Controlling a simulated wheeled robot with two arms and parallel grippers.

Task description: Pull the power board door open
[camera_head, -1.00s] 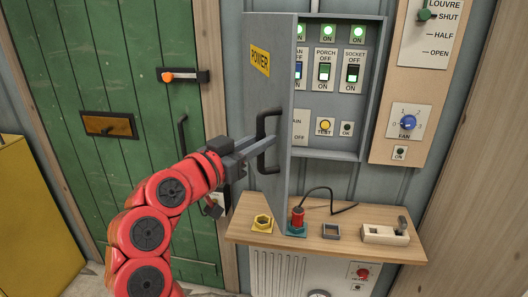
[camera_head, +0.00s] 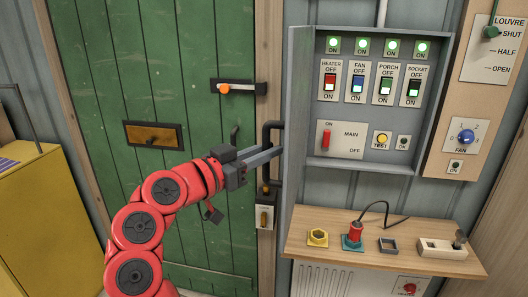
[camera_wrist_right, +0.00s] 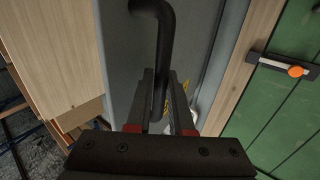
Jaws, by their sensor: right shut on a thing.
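The grey power board door (camera_head: 297,100) stands swung wide open and shows nearly edge-on at the left of the power board (camera_head: 430,160). Its black bar handle (camera_head: 267,135) sticks out to the left. My right gripper (camera_head: 278,152) is at the handle with its fingers closed around it. In the right wrist view the gripper (camera_wrist_right: 160,100) has the black handle (camera_wrist_right: 165,40) between its fingers, in front of the grey door face (camera_wrist_right: 122,60) with part of a yellow label. My left gripper is not in view.
Inside the board are several switches, lit green lamps and a red main switch (camera_head: 326,140). A wooden shelf (camera_head: 350,258) below holds small parts and a corded red plug (camera_head: 353,236). A green door (camera_head: 110,90) stands left, a yellow cabinet (camera_head: 40,215) at far left.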

